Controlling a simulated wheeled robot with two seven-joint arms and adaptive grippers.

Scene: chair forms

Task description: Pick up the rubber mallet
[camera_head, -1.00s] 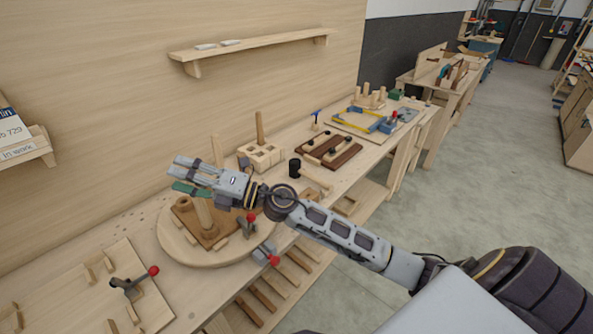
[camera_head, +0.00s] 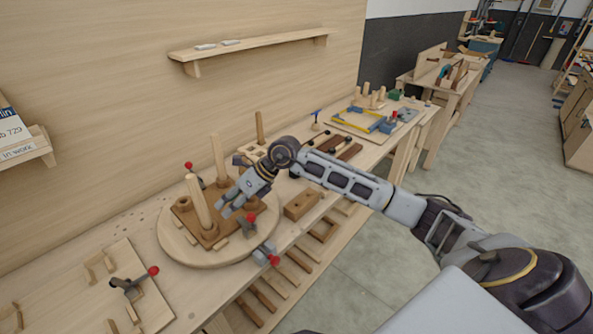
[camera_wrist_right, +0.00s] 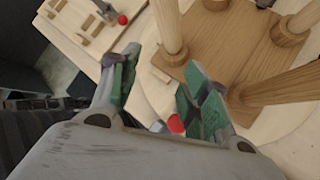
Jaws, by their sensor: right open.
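The rubber mallet does not show in either view now. In the earlier head frame, a black-headed tool with a pale wooden handle lies on the bench where my right forearm now covers. My left gripper is not in view.
A red-knobbed clamp (camera_head: 128,284) sits at the front left of the bench. A wooden block (camera_head: 302,205) lies right of the disc. Blue-and-yellow tools (camera_head: 362,122) lie farther back. A shelf (camera_head: 250,48) is on the wall.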

